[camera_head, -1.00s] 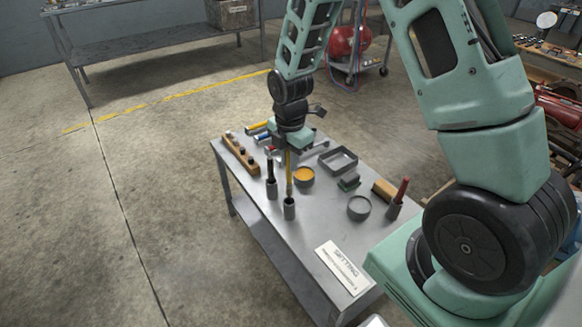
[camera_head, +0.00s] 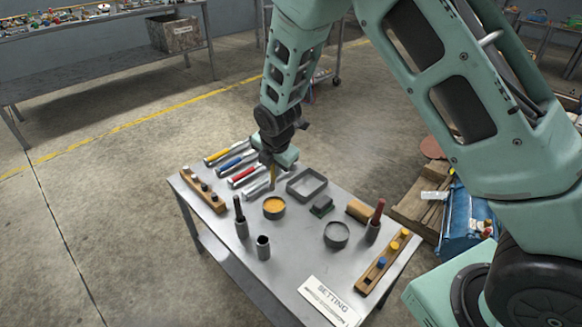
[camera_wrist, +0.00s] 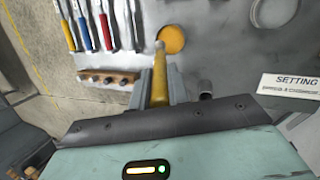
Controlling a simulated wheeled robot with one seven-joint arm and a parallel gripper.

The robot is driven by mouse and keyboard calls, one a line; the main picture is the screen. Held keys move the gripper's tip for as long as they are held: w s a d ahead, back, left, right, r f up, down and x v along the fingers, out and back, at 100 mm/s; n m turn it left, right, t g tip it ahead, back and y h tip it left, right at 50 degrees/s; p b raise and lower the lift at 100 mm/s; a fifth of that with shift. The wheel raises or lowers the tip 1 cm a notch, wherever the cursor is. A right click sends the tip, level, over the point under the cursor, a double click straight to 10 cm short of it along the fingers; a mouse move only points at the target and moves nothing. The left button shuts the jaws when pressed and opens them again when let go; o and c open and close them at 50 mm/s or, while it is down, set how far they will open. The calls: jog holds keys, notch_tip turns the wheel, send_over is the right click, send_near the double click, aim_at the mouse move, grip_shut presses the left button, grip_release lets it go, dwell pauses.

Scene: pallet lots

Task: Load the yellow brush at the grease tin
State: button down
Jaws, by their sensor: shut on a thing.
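My gripper (camera_head: 272,166) is shut on the yellow brush (camera_head: 272,179), which hangs downward below it. In the wrist view the brush (camera_wrist: 160,86) lies between the two fingers. The grease tin (camera_head: 274,214) is a round grey tin with orange-yellow grease, standing on the table. In the head view the brush's lower end is just behind the tin; in the wrist view it overlaps the left edge of the grease (camera_wrist: 173,39). I cannot tell whether it touches the tin. A grey cup (camera_head: 263,249) in front of the tin stands empty.
A dark brush in a cup (camera_head: 241,228) and a red one (camera_head: 376,218) stand either side.

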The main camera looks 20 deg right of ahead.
jog(key=shift+d+f+b, duration=0.15)
jog(key=shift+f+b, duration=0.25)
jog(key=shift+f, duration=0.05)
notch_tip(320, 180, down, 5)
jog(key=b, duration=0.4)
jog(key=shift+f+b, duration=0.1)
jog(key=shift+b, duration=0.2)
jog(key=shift+f, duration=0.65)
dwell(1.9)
notch_tip(320, 180, up, 7)
jog(key=p, duration=0.6)
jog(key=shift+r, duration=0.1)
dwell(0.9)
